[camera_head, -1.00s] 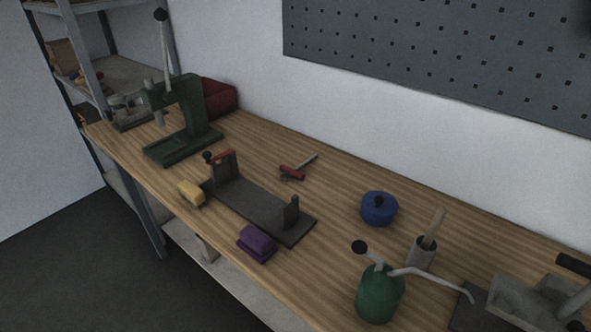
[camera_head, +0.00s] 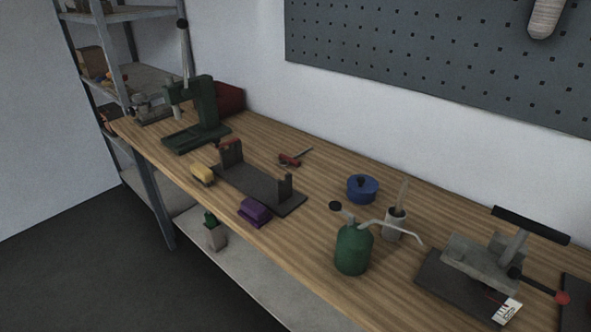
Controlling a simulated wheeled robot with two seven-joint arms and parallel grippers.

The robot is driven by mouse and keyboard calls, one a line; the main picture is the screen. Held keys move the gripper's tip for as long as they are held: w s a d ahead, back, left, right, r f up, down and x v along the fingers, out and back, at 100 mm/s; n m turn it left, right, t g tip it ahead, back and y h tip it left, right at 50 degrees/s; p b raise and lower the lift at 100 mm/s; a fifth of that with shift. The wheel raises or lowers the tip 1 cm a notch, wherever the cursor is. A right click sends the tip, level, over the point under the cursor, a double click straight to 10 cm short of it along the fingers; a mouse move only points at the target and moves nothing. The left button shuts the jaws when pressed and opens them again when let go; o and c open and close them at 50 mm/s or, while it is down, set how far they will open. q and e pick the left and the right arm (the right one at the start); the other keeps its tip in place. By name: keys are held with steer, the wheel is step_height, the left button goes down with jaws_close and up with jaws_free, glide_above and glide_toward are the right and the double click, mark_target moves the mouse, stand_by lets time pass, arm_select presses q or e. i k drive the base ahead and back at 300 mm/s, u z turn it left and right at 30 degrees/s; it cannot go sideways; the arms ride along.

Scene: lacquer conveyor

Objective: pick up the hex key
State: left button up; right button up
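A small tool with a red handle and a thin grey shaft (camera_head: 291,160) lies on the wooden bench behind the dark grey fixture. It looks like a T-handled hex key, but it is too small to be sure. Its shaft points to the back right. Nothing covers it. Neither of my grippers is in view.
The dark fixture (camera_head: 262,192) has two uprights, with a yellow block (camera_head: 203,174) and a purple block (camera_head: 254,211) at its front. A green press (camera_head: 203,110) stands left; a blue pot (camera_head: 362,188), green oil can (camera_head: 353,249), grey cup (camera_head: 395,225) and grey clamping device (camera_head: 480,262) stand right.

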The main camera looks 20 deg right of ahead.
mark_target(284, 158)
steer(key=u, duration=1.15)
steer(key=i, duration=2.15)
steer(key=z, duration=2.5)
